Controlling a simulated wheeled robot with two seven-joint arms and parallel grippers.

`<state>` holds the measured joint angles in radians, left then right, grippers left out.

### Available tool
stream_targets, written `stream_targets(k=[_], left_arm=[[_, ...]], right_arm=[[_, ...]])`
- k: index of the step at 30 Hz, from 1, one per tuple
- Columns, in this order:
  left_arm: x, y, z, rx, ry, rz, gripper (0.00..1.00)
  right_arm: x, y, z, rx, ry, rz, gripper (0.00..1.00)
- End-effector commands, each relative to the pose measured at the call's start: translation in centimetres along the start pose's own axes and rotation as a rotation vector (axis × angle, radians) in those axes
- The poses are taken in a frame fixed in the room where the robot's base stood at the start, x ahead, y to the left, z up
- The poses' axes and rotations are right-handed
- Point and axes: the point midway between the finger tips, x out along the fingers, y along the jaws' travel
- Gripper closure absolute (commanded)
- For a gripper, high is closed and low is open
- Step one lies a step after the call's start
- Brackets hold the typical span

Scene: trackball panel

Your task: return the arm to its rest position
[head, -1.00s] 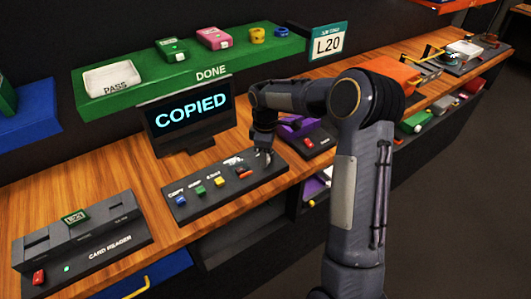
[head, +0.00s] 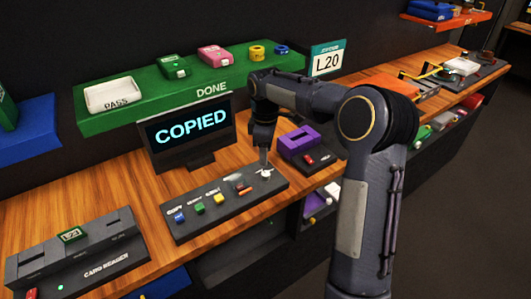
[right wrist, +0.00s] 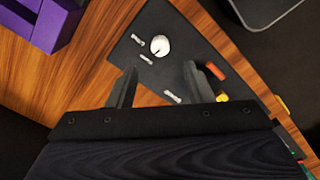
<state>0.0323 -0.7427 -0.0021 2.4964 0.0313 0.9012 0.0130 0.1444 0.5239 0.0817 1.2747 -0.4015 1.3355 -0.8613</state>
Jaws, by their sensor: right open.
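My right arm (head: 372,190) reaches in from the lower right, bent at the elbow over the wooden counter. My right gripper (head: 264,158) points down above the right end of the dark button panel (head: 200,232). In the right wrist view the gripper (right wrist: 158,80) is open, with nothing between its fingers. A white round knob (right wrist: 160,45) on the panel lies beyond the fingertips, apart from them. The panel also carries blue (head: 179,217), green (head: 199,208) and yellow (head: 219,198) buttons and an orange-red one (head: 244,190). My left gripper is not in view.
A monitor (head: 190,130) reading COPIED stands behind the panel. A purple device (head: 299,140) stands right of it. A card reader (head: 85,255) is at front left. A green DONE shelf (head: 200,95) runs above, near my forearm. Bare wood (head: 60,205) shows left of the monitor.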

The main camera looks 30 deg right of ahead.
Motion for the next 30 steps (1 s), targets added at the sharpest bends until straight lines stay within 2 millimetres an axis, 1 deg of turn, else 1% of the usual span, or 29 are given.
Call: stream_targets(k=[8, 10, 11, 14, 17, 18, 20, 21, 22, 23, 24, 26, 27, 30], left_arm=[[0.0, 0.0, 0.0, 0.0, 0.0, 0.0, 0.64], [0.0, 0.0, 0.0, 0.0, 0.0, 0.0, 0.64], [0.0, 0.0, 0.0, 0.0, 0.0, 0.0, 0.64], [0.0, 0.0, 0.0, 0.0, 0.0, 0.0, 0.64], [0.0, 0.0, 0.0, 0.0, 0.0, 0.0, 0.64], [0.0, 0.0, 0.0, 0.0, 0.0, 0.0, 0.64], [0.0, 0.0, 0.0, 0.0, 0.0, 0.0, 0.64], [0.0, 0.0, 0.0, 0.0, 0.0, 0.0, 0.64], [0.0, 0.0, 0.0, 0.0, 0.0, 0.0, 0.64], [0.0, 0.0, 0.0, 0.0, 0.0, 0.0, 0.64], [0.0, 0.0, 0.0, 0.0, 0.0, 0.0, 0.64], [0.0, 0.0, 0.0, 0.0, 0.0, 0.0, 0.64], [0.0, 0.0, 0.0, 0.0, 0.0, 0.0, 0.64], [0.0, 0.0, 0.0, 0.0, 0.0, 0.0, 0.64]], right_arm=[[0.0, 0.0, 0.0, 0.001, 0.0, 0.0, 0.54], [-0.3, -0.3, 0.2, 0.01, 0.006, 0.003, 0.54], [-0.6, -0.6, 0.3, 0.02, 0.013, 0.006, 0.54], [-2.4, -2.5, 1.3, 0.084, 0.052, 0.019, 0.54], [-4.6, -6.0, 3.0, 0.197, 0.123, 0.033, 0.54], [-5.4, -7.8, 3.7, 0.253, 0.157, 0.035, 0.54], [-6.2, -10.5, 4.9, 0.34, 0.21, 0.035, 0.54], [-6.6, -12.4, 5.6, 0.399, 0.246, 0.03, 0.54], [-6.7, -13.8, 6.2, 0.443, 0.273, 0.027, 0.54], [-6.8, -15.2, 6.7, 0.487, 0.302, 0.022, 0.54], [-6.8, -17.1, 7.3, 0.546, 0.338, 0.012, 0.54], [-6.5, -19.9, 8.2, 0.635, 0.393, -0.005, 0.54], [-6.1, -21.6, 8.7, 0.692, 0.429, -0.02, 0.54], [-4.8, -25.3, 9.6, 0.818, 0.506, -0.061, 0.54]])
